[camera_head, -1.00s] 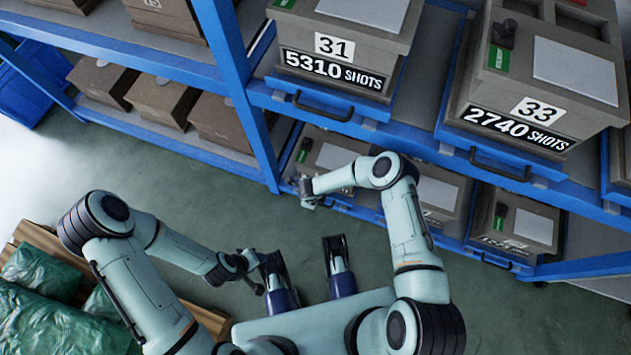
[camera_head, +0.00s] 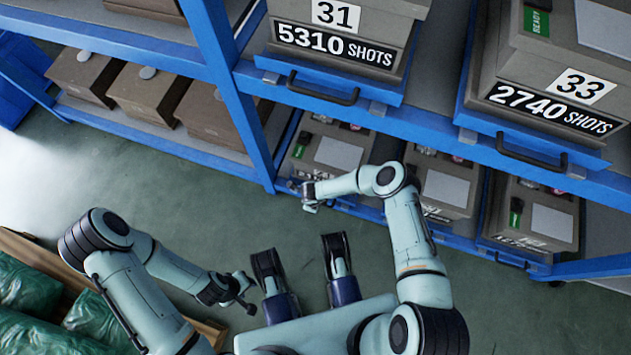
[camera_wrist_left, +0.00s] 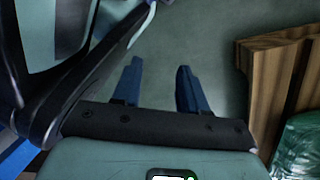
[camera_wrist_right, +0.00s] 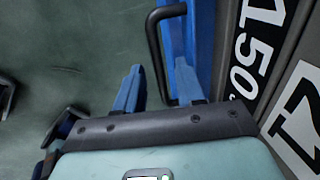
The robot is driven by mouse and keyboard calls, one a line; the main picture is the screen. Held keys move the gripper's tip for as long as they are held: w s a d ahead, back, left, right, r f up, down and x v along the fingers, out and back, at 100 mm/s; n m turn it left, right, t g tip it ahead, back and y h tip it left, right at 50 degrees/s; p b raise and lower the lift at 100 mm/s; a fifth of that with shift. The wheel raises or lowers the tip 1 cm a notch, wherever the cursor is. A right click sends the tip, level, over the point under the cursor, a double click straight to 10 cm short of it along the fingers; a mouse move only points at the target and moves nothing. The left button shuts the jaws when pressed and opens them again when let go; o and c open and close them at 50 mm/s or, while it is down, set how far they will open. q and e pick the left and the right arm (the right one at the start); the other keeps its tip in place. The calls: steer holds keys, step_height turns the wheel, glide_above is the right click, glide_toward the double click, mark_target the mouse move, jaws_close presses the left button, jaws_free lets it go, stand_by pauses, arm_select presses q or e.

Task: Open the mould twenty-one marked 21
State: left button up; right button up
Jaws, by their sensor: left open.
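Mould 21 (camera_wrist_right: 262,75) is a grey box in the right wrist view. Its white plate with 21 and part of a black shot label show on its front. It sits on a blue drawer front (camera_wrist_right: 182,55) with a black bar handle (camera_wrist_right: 154,45). My right gripper (camera_wrist_right: 160,75) is open, its fingers on either side of the handle's lower part. In the head view my right gripper (camera_head: 309,196) is at the lower shelf, by the leftmost grey mould (camera_head: 335,152). My left gripper (camera_head: 243,292) is open and empty above the floor; it also shows in the left wrist view (camera_wrist_left: 157,75).
Moulds 31 (camera_head: 335,15) and 33 (camera_head: 572,85) stand on the upper shelf. Two more grey moulds (camera_head: 447,188) stand on the lower shelf. A blue post (camera_head: 225,80) rises left of my right gripper. Wood (camera_wrist_left: 272,85) and green bags lie lower left. The floor between is clear.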

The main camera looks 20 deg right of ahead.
steer(key=shift+f, duration=0.1)
jaws_close()
